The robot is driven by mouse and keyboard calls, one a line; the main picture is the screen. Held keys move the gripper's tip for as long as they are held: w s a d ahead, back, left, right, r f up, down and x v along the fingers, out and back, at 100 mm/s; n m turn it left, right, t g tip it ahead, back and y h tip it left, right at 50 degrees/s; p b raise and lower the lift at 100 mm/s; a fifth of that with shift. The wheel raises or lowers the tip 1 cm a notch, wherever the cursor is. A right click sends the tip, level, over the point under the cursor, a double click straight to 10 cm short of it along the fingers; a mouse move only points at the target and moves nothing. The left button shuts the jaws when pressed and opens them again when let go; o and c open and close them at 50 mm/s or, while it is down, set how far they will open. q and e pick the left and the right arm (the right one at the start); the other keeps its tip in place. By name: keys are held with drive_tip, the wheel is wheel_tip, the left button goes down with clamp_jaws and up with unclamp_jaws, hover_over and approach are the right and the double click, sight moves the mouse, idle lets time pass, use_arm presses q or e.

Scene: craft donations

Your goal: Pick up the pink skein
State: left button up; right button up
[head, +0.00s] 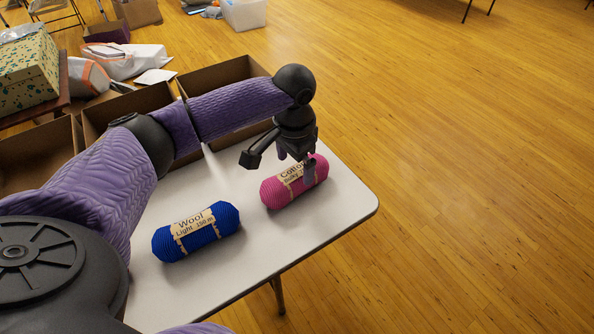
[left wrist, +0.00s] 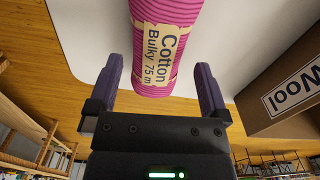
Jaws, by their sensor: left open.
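The pink skein (head: 284,190) lies on the white table near its right end, with a paper label reading Cotton Bulky. My left gripper (head: 296,172) is open just above and behind it, and one finger overlaps the skein in the head view. In the left wrist view the skein (left wrist: 158,45) reaches down from the top edge, with its near end between the two open fingers (left wrist: 157,90). The fingers show gaps on both sides of it. I cannot tell how far above the skein they are. My right gripper is not in view.
A blue Wool skein (head: 196,232) lies left of the pink one on the white table (head: 320,222). Open cardboard boxes (head: 224,72) stand along the table's far side. A box labelled Wool (left wrist: 285,92) shows in the left wrist view. The wooden floor to the right is clear.

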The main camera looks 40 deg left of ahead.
sight(297, 180)
use_arm(q)
wheel_tip(297, 180, down, 6)
drive_tip(key=b, duration=0.3)
drive_tip(key=shift+w+d+r, duration=0.15)
drive_tip(key=shift+r, duration=0.05)
drive_tip(key=shift+f, duration=0.15)
drive_tip(key=shift+r, duration=0.2)
drive_tip(key=shift+c, duration=0.3)
drive_tip(key=c, duration=0.7)
drive_tip(key=shift+c, duration=1)
